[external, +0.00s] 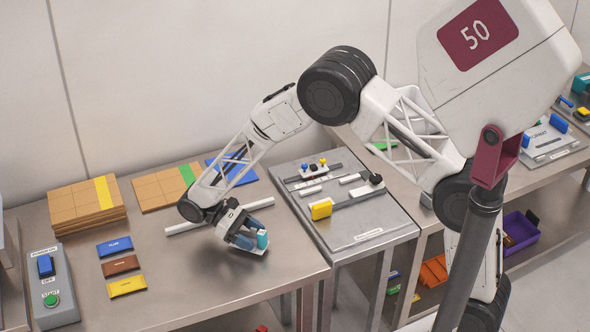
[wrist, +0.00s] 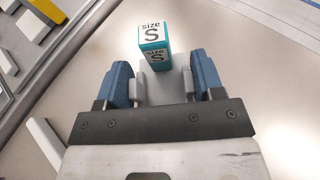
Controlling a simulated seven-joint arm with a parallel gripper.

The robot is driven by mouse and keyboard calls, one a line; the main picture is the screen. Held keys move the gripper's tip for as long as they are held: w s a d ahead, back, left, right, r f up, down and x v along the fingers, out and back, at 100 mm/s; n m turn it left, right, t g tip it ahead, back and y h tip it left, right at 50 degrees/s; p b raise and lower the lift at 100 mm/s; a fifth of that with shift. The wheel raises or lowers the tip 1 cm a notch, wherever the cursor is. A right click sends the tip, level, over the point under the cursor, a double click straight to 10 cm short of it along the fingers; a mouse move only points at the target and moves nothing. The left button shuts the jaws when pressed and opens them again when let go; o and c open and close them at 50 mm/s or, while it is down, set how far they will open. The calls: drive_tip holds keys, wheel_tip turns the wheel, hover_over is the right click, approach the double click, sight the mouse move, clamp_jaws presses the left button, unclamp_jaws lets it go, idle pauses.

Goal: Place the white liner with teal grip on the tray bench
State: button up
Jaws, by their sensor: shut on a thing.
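The liner has a teal grip (external: 262,239) that shows at my gripper's tip in the external view. In the wrist view the teal block (wrist: 153,52) carries white "size S" labels and rises from a pale liner plate (wrist: 166,88). My gripper (external: 248,238) has blue fingers and is shut on the liner, one finger on each side. It is low over the front right part of the left metal bench (external: 190,275). I cannot tell whether the liner touches the bench top. No label shows which surface is the tray bench.
A fixture plate (external: 345,225) with a yellow block (external: 321,209) stands to the right. A white bar (external: 190,228) lies behind my gripper. Brown panels (external: 85,207), labelled tiles (external: 121,263) and a switch box (external: 52,287) are at left. The bench front middle is clear.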

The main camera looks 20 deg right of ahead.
sight(264, 242)
drive_tip(key=s+n+t+h, duration=0.1)
drive_tip(key=n+t+h, duration=0.1)
drive_tip(key=n+t, duration=0.1)
drive_tip(key=s+n+t+h, duration=0.1)
drive_tip(key=n+t, duration=0.1)
drive_tip(key=shift+s+a, duration=0.1)
drive_tip(key=shift+s, duration=0.2)
drive_tip(key=n+t, duration=0.2)
drive_tip(key=s+t+h, duration=0.1)
drive_tip(key=shift+a+r+n, duration=0.15)
drive_tip(key=shift+r+n, duration=0.1)
drive_tip(key=shift+n, duration=0.15)
drive_tip(key=n+t, duration=0.2)
drive_tip(key=s+t, duration=0.1)
drive_tip(key=shift+a+r+n, duration=0.25)
drive_tip(key=shift+r+n, duration=0.05)
drive_tip(key=shift+n, duration=0.1)
drive_tip(key=n+t, duration=0.2)
drive_tip(key=s+a+t, duration=0.1)
drive_tip(key=shift+r+n+t, duration=0.3)
drive_tip(key=shift+r+n, duration=0.05)
drive_tip(key=shift+n, duration=0.05)
drive_tip(key=a+n+t+y, duration=0.1)
drive_tip(key=s+a+r+n+t+y, duration=0.1)
drive_tip(key=n+t, duration=0.1)
drive_tip(key=s+a+n+t+y, duration=0.1)
drive_tip(key=n+t, duration=0.1)
drive_tip(key=shift+r+y, duration=0.35)
drive_tip(key=shift+y, duration=0.05)
